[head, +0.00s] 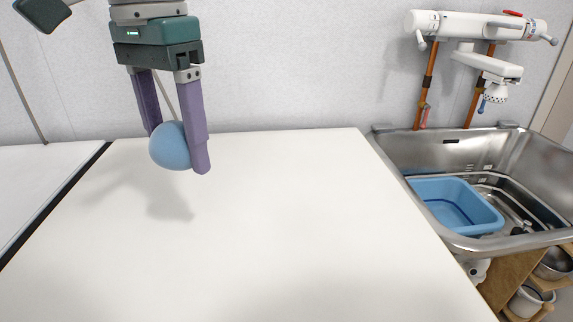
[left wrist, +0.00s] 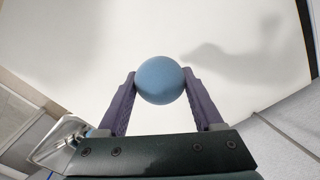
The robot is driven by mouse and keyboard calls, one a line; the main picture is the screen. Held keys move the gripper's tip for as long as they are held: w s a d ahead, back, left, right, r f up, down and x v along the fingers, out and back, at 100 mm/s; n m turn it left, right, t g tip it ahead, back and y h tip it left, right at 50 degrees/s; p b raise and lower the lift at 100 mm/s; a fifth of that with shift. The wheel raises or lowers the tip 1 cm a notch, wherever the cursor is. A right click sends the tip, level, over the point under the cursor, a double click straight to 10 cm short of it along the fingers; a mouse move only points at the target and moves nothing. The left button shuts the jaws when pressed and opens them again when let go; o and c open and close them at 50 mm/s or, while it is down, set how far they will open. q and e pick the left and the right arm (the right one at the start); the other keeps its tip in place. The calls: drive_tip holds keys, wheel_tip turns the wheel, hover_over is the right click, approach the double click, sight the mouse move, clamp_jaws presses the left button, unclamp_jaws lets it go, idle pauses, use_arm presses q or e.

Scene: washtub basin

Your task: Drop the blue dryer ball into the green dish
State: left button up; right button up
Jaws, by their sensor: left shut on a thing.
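The blue dryer ball (head: 169,146) is held between the two purple fingers of my left gripper (head: 181,150), above the white worktop. It also shows in the left wrist view (left wrist: 160,80), between the fingertips of the left gripper (left wrist: 160,92). The ball's shadow falls on the worktop, so the ball is clear of the surface. I see no green dish in either view. My right gripper is not in view.
The white worktop (head: 270,230) is bare. To its right is a steel sink (head: 440,150) with a blue basin (head: 455,190) in it. A white tap unit with copper pipes (head: 470,25) is on the wall above. A dark gap (head: 50,205) runs along the worktop's left edge.

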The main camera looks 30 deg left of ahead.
sight(201, 243)
use_arm(q)
wheel_tip(201, 243, down, 12)
drive_tip(key=shift+r+b, duration=0.1)
drive_tip(key=shift+b, duration=0.9)
drive_tip(key=shift+f, duration=0.25)
drive_tip(key=o, duration=1.3)
drive_tip(key=shift+o, duration=0.2)
drive_tip(key=shift+r, duration=0.1)
